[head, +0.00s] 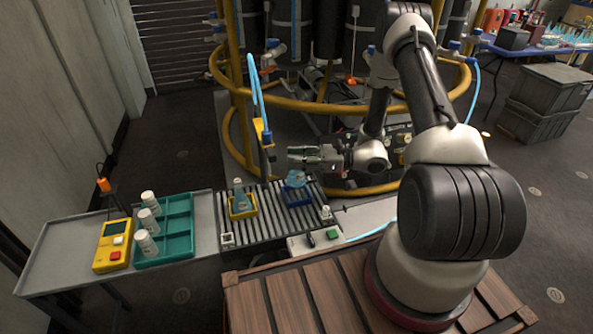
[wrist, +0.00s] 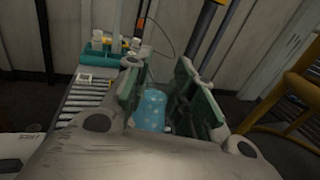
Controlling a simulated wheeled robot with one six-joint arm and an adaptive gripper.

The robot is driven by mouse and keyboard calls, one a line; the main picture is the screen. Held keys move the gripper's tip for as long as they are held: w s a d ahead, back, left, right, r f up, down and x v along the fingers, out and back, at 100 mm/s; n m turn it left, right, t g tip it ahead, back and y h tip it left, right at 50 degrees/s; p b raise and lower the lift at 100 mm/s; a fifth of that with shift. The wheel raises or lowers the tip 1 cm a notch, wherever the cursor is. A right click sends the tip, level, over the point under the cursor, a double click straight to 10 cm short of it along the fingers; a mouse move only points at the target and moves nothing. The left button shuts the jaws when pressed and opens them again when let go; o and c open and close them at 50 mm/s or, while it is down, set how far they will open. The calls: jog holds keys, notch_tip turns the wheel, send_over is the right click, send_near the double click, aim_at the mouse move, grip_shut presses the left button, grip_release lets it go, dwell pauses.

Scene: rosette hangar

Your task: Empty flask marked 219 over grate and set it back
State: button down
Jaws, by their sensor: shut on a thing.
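My gripper (head: 298,155) is over the right part of the slatted grate (head: 268,222). In the wrist view its two green-padded fingers (wrist: 160,82) stand on either side of a translucent light-blue flask (wrist: 152,110), shut on it. In the head view this blue flask (head: 296,178) shows just below the fingers, at a dark blue holder (head: 298,197); I cannot tell whether it is seated or lifted. A second, paler flask (head: 238,186) stands upright in a yellow holder (head: 242,208) to the left. No number is legible on either flask.
A teal tray (head: 178,240) with several white-capped bottles and a yellow meter (head: 113,245) lie on the bench left of the grate. A yellow-headed post with blue tubing (head: 262,132) stands behind the holders. Yellow rail rings (head: 240,90) crowd the back.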

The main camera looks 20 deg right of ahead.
notch_tip(320, 180, up, 8)
dwell(0.8)
